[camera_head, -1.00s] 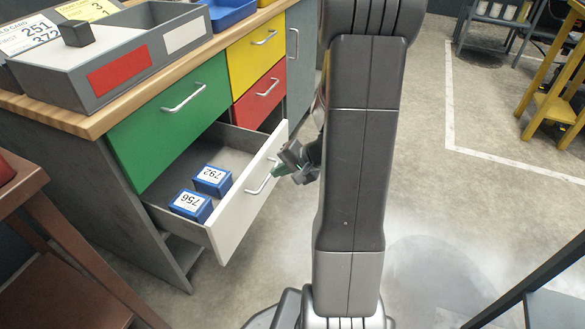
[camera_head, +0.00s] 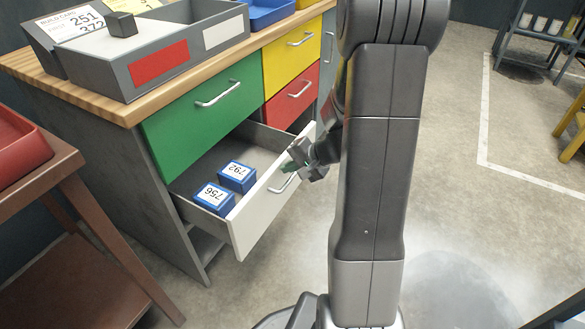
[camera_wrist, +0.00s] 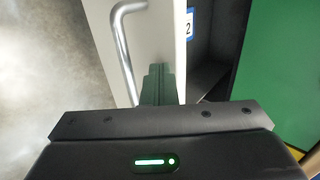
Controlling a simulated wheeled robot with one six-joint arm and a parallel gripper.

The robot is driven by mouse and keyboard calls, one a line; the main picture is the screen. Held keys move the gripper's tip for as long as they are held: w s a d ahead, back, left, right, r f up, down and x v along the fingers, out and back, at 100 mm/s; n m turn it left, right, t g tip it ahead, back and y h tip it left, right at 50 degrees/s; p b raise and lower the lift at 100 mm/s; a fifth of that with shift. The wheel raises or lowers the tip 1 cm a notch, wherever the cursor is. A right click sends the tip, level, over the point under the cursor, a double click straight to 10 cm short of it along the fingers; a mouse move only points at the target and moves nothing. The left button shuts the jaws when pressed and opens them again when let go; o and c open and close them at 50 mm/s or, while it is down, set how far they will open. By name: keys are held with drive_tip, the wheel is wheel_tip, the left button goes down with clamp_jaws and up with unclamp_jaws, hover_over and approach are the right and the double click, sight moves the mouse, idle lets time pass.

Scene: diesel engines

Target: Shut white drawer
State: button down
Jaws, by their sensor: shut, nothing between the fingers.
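The white drawer (camera_head: 262,216) is pulled out from the cabinet below the green drawer (camera_head: 207,106). Inside it lie two blue boxes, one labelled 792 (camera_head: 237,177) and one labelled 756 (camera_head: 213,198). My gripper (camera_head: 290,163) is at the upper edge of the white front panel, near the handle (camera_head: 284,183). In the wrist view, the shut fingers (camera_wrist: 158,84) lie over the white panel (camera_wrist: 165,35), beside the metal handle (camera_wrist: 124,45). I cannot tell whether the fingertips touch the panel.
The yellow drawer (camera_head: 292,50) and red drawer (camera_head: 293,92) are shut. A grey tray (camera_head: 150,50) stands on the wooden worktop (camera_head: 110,105). A brown stand (camera_head: 75,215) is close at the left.

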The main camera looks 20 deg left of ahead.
drive_tip(key=w+a+p, duration=0.1)
drive_tip(key=a, duration=2)
drive_tip(key=shift+w+p, duration=0.3)
drive_tip(key=shift+w, duration=0.05)
drive_tip(key=shift+r, duration=0.15)
